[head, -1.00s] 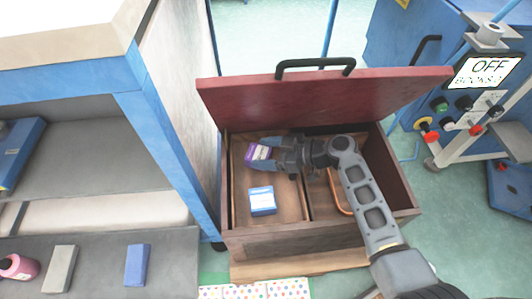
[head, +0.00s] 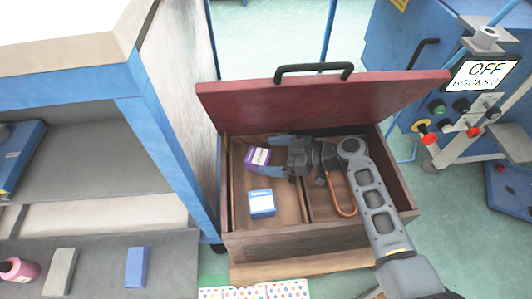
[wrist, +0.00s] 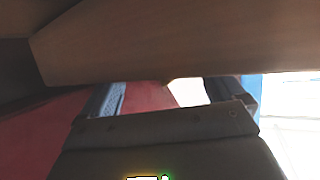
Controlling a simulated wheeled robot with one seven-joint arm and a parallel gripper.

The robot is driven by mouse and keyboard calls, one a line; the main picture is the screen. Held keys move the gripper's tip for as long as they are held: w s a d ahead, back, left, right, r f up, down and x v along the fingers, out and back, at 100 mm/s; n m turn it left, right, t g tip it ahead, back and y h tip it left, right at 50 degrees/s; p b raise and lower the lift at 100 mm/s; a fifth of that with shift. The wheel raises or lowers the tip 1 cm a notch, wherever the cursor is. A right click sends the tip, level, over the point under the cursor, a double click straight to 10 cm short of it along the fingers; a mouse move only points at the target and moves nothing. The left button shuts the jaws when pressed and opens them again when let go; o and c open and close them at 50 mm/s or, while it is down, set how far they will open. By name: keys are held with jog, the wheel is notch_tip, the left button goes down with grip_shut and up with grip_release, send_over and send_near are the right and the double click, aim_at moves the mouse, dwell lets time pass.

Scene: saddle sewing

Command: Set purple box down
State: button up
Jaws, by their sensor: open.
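The purple box (head: 257,156) lies in the left compartment of the open wooden chest (head: 300,240), near its back. My gripper (head: 281,156) is open, with its blue-tipped fingers just right of the box and nothing between them that I can make out. In the wrist view my gripper's two fingers (wrist: 180,95) are spread apart, and a brown wooden panel (wrist: 180,40) fills the upper part. The purple box is not visible there.
A blue and white box (head: 261,202) stands in the same compartment, in front of the purple box. The red lid (head: 330,103) with a black handle stands open behind. A divider separates the right compartment, which holds a copper-coloured loop (head: 341,195). A blue-edged shelf unit (head: 165,150) is at left.

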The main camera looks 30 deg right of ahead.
jog(key=p+v, duration=0.1)
jog(key=v, duration=0.8)
jog(key=shift+s+d+p, duration=0.15)
jog(key=shift+s+p, duration=0.05)
jog(key=shift+p, duration=0.15)
jog(key=shift+r, duration=0.1)
dwell(0.6)
